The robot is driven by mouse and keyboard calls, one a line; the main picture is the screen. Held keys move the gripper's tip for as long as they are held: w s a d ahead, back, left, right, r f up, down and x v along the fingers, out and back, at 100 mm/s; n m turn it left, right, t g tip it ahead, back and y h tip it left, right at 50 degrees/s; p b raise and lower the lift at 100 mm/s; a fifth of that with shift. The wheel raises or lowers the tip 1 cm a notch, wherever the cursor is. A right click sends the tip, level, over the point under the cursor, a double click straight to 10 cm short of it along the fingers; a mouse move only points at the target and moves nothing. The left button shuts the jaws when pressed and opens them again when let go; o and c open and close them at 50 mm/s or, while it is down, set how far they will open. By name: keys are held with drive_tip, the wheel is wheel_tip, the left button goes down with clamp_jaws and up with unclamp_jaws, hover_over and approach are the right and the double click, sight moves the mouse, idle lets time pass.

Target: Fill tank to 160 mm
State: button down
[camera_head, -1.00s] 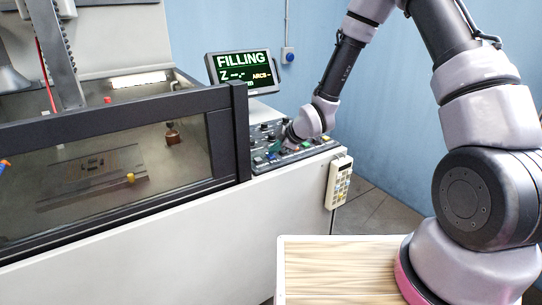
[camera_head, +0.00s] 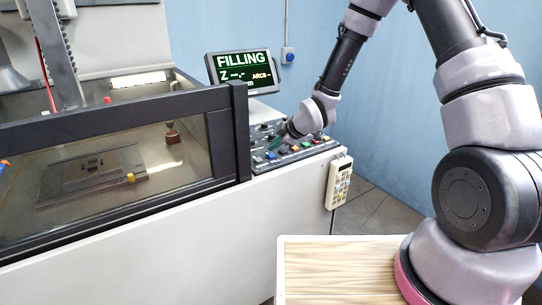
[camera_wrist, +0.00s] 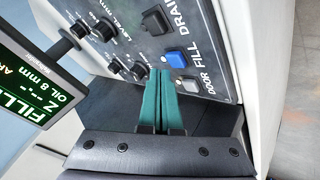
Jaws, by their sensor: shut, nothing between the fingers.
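The tank (camera_head: 110,175) sits behind a dark-framed window at the left. A plate with a yellow piece lies on its floor. The screen (camera_head: 240,70) reads FILLING; in the wrist view the screen (camera_wrist: 35,75) shows OIL 8 mm. The control panel (camera_head: 315,145) is to the right of the tank. My gripper (camera_wrist: 160,72) is shut and empty, its teal fingertips close to the blue FILL button (camera_wrist: 175,60). I cannot tell if they touch it. The black DRAIN button (camera_wrist: 155,21) and white DOOR button (camera_wrist: 190,87) are beside it. Knobs, one labelled LEVEL mm (camera_wrist: 104,29), are further left.
A keypad pendant (camera_head: 339,182) hangs on the machine's right front corner. A wood-topped surface (camera_head: 335,270) is in front. The screen stands close behind the panel. Blue wall behind; open floor (camera_head: 375,195) at right.

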sight(274, 158)
drive_tip(key=shift+r, duration=0.1)
drive_tip(key=shift+r, duration=2.4)
drive_tip(key=s+d+r+m+t+h, duration=0.1)
drive_tip(key=s+d+r+m+h, duration=0.2)
drive_tip(key=d+r+m, duration=0.5)
drive_tip(key=s+d+r+m+h, duration=0.2)
drive_tip(key=s+d+r+m, duration=0.15)
drive_tip(key=d+r, duration=0.8)
drive_tip(key=s+d+r+m, duration=0.3)
drive_tip(key=s+r+m, duration=0.1)
drive_tip(key=s, duration=0.6)
drive_tip(key=s+d+r+m, duration=0.3)
drive_tip(key=s+r+m, duration=0.2)
drive_tip(key=s, duration=0.5)
drive_tip(key=shift+d+r+m, duration=0.25)
drive_tip(key=shift+r+m, duration=0.05)
drive_tip(key=shift+m, duration=0.65)
drive_tip(key=shift+w, duration=0.1)
